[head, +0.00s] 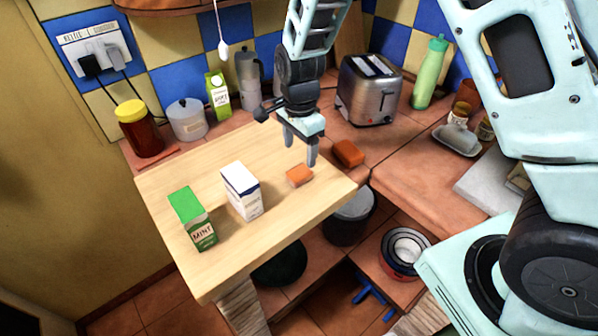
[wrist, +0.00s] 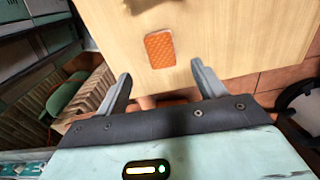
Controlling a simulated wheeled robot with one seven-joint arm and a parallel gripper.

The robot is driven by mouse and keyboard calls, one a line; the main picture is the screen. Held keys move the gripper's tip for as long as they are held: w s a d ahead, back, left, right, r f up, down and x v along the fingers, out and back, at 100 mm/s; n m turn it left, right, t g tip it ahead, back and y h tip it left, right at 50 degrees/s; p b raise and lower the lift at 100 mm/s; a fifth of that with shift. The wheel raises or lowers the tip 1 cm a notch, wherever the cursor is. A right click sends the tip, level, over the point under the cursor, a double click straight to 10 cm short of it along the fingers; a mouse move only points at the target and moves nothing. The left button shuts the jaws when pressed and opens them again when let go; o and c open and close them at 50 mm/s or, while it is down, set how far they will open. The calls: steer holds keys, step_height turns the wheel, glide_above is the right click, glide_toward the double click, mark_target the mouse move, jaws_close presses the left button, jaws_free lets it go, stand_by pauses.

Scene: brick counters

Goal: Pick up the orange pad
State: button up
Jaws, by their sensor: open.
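The orange pad (head: 299,176) lies flat on the light wooden board (head: 195,275), near its right edge. In the wrist view the pad (wrist: 160,49) is a textured orange rectangle just beyond the fingertips, between their lines. My gripper (head: 300,151) is open and empty, with its fingers pointing down above the board close to the pad. In the wrist view both fingers of my gripper (wrist: 160,71) are spread apart, with nothing between them.
A white carton (head: 242,190) and a green mint carton (head: 193,219) stand on the board left of the pad. A darker orange-brown block (head: 348,153) lies on the tiled counter to the right. A toaster (head: 369,90) stands behind. The board around the pad is clear.

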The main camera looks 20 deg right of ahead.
mark_target(299, 171)
steer(key=shift+w+f+p, duration=0.1)
steer(key=shift+f+p, duration=0.95)
steer(key=shift+f, duration=3)
steer(key=c, duration=1.1)
